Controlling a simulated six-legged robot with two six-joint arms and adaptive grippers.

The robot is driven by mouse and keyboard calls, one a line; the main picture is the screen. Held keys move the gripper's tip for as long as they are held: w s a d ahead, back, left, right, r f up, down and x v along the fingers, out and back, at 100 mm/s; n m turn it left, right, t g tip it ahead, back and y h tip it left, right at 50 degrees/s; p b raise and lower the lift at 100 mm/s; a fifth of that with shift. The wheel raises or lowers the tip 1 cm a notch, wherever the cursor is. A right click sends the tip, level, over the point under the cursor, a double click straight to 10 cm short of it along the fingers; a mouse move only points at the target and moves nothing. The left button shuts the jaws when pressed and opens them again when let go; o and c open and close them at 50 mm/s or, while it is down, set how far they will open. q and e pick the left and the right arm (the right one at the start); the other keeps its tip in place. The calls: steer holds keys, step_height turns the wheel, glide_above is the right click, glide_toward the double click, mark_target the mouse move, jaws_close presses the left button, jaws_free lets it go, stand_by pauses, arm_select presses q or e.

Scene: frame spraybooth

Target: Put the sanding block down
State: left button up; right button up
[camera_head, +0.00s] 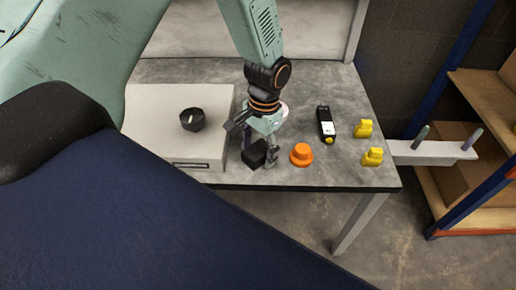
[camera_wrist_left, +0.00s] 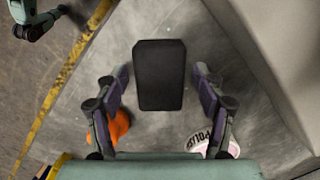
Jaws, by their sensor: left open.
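The sanding block is a black block (camera_head: 255,154) on the grey table near its front edge, just right of the pale grey box. In the left wrist view the block (camera_wrist_left: 160,75) shows as a dark rectangle between the two fingers, with a visible gap on each side. My left gripper (camera_head: 253,142) is open over it and points down; in the wrist view the gripper (camera_wrist_left: 160,88) has its fingers spread apart. The block seems to rest on the table top, though its underside is hidden. My right gripper is not clearly seen in either view.
A pale grey box (camera_head: 150,112) carries a black bowl-like object (camera_head: 191,120). Right of the gripper are an orange item (camera_head: 301,155), a black handheld device (camera_head: 326,125) and two yellow items (camera_head: 364,129) (camera_head: 373,156). A round polish tin (camera_wrist_left: 214,143) is close to one finger.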

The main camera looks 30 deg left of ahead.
mark_target(262, 147)
arm_select(q)
steer(key=shift+r, duration=0.1)
step_height(262, 147, up, 12)
steer(key=w+p, duration=0.1)
steer(key=p, duration=0.4)
steer(key=shift+w+d, duration=0.2)
steer(key=shift+w, duration=0.05)
steer(key=shift+s, duration=0.1)
